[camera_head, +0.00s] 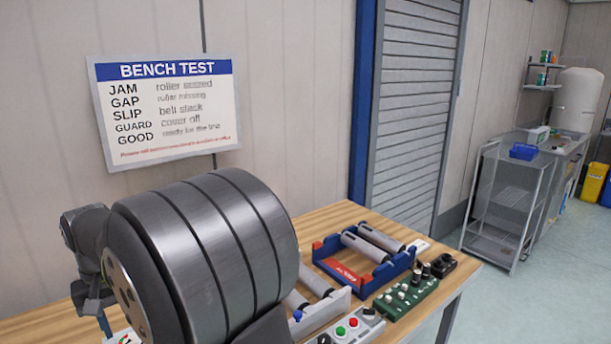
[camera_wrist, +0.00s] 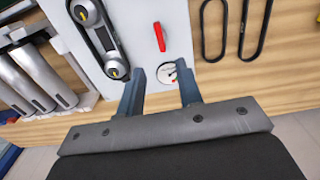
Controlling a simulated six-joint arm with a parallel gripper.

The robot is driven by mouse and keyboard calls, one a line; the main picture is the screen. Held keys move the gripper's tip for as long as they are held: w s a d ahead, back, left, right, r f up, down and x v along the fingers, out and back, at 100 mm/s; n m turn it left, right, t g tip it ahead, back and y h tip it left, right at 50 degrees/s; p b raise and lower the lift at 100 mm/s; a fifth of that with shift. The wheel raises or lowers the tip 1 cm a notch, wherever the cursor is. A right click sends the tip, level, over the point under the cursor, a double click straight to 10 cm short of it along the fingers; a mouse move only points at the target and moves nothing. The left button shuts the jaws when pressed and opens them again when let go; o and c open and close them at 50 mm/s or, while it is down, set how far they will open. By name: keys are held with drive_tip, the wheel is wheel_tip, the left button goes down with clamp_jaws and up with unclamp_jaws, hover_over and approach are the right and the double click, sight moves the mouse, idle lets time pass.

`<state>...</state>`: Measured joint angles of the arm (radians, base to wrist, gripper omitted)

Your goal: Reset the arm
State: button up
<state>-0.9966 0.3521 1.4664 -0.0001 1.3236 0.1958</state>
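My gripper (camera_wrist: 161,80) shows in the wrist view with its two dark blue-grey fingers apart and nothing held between them. It is above a light grey panel (camera_wrist: 130,60) on the wooden bench. A white round dial (camera_wrist: 168,73) on the panel shows between the fingertips; I cannot tell whether they touch the panel. A red lever (camera_wrist: 159,37) and a black belt on pulleys (camera_wrist: 98,38) are also on this panel. In the camera_head view, my large grey arm link hides much of the bench's left side and most of the panel.
A blue tray (camera_head: 322,244) with metal rollers, a grey button box (camera_head: 352,326) and a green control board (camera_head: 405,299) stand on the bench (camera_head: 341,215). Two black belts (camera_wrist: 236,30) lie right of the panel. A metal cart (camera_head: 512,195) stands apart at the right.

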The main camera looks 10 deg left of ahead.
wheel_tip(320, 180, down, 11)
drive_tip(key=shift+f, duration=0.2)
drive_tip(key=shift+r+m, duration=0.1)
drive_tip(key=shift+m, duration=0.4)
wheel_tip(320, 180, up, 18)
drive_tip(key=f+m+g, duration=0.1)
drive_tip(key=f+m, duration=0.1)
drive_tip(key=f, duration=0.4)
drive_tip(key=f+m+g, duration=0.2)
drive_tip(key=f, duration=0.4)
drive_tip(key=f+m+g, duration=0.1)
drive_tip(key=f+m, duration=0.2)
drive_tip(key=f, duration=0.3)
drive_tip(key=shift+w, duration=0.3)
drive_tip(key=shift+m+g, duration=0.3)
